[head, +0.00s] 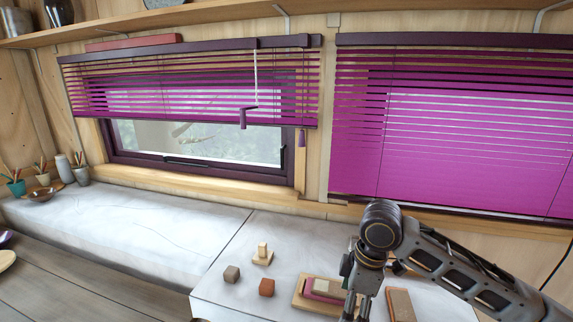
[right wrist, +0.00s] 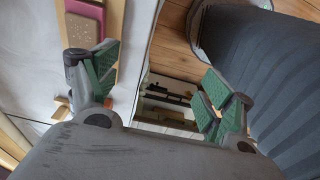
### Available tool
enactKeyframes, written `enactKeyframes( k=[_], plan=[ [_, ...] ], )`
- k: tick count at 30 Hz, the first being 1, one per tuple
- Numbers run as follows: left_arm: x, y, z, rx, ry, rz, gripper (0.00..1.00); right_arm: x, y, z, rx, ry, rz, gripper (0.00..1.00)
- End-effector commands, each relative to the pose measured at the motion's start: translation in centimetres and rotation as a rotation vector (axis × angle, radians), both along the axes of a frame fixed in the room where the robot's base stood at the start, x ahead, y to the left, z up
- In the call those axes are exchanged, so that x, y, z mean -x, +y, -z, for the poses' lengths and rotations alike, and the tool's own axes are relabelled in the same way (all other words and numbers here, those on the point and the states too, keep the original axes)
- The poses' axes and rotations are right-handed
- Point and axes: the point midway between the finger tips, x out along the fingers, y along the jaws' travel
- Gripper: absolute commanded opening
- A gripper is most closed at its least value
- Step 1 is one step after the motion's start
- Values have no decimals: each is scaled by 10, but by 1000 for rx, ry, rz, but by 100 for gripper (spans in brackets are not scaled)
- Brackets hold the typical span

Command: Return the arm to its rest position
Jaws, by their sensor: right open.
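My right arm comes in from the right in the head view, and my right gripper (head: 358,300) points down over the front of the white counter (head: 240,285), beside a wooden tray. Its fingertips are cut off by the lower edge of the head view. In the right wrist view the right gripper's (right wrist: 160,90) green-padded fingers stand wide apart with nothing between them. My left gripper is not in view.
A wooden tray (head: 299,302) holds a pink and a beige block. A brown block (head: 400,305), small cubes (head: 267,287) and a wooden piece (head: 262,256) lie nearby. Purple blinds (head: 450,130) hang behind. Small pots (head: 15,184) stand far left.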

Motion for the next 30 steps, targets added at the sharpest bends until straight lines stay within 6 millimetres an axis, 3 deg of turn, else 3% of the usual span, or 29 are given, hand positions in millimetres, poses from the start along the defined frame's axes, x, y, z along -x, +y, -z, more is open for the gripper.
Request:
enactKeyframes(
  k=[16,30],
  plan=[
    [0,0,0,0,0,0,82,4,17,16,-35,-19,7,82],
    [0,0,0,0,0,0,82,16,49,47,-126,-61,60,82]
  ],
)
